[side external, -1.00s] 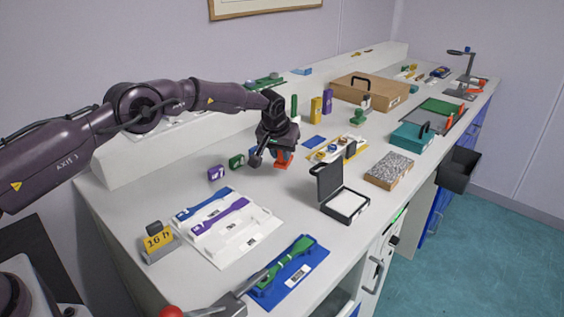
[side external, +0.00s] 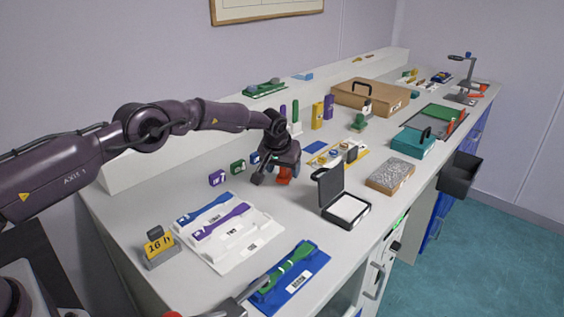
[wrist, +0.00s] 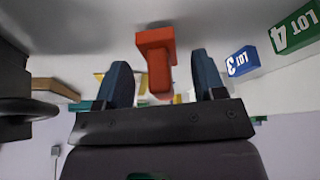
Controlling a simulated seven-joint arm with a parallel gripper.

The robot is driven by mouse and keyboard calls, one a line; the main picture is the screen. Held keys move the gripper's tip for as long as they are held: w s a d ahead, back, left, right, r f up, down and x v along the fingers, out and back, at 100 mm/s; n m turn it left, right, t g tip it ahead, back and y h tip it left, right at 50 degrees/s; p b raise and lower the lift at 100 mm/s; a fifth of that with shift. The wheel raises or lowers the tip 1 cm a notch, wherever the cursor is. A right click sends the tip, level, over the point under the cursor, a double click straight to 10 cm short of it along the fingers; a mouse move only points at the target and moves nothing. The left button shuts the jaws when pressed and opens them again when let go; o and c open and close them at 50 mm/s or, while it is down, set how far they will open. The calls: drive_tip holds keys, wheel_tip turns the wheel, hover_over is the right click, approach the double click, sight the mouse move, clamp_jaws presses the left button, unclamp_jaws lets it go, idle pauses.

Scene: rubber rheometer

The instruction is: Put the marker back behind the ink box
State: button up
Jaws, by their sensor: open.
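An orange upright piece with a wide foot and narrower stem, possibly the marker, stands on the bench; it shows in the wrist view (wrist: 155,48) and, partly hidden, in the side view (side external: 284,175). My gripper (wrist: 160,62) is open, its two blue-grey fingers on either side of the stem with gaps visible. In the side view my gripper (side external: 277,176) is low over the bench at this orange piece. A black open-lidded case with a white pad (side external: 345,208), possibly the ink box, stands to its right and nearer the camera. No label confirms either name.
Small lot boxes stand left of the gripper: purple (side external: 217,178), green (side external: 237,167) and blue (wrist: 240,61). A white tray with blue and purple pieces (side external: 245,250) lies in front. Bench between is clear.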

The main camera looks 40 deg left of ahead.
drive_tip(key=s+a+f+v, duration=0.1)
drive_tip(key=s+v, duration=0.1)
drive_tip(key=v, duration=2.1)
drive_tip(key=s+r+m, duration=0.2)
drive_tip(key=s+r, duration=0.6)
drive_tip(key=s, duration=0.3)
drive_tip(key=s+d+f+m+t+h, duration=0.1)
drive_tip(key=s+d+m, duration=0.1)
drive_tip(key=s, duration=2.2)
drive_tip(key=shift+h, duration=0.4)
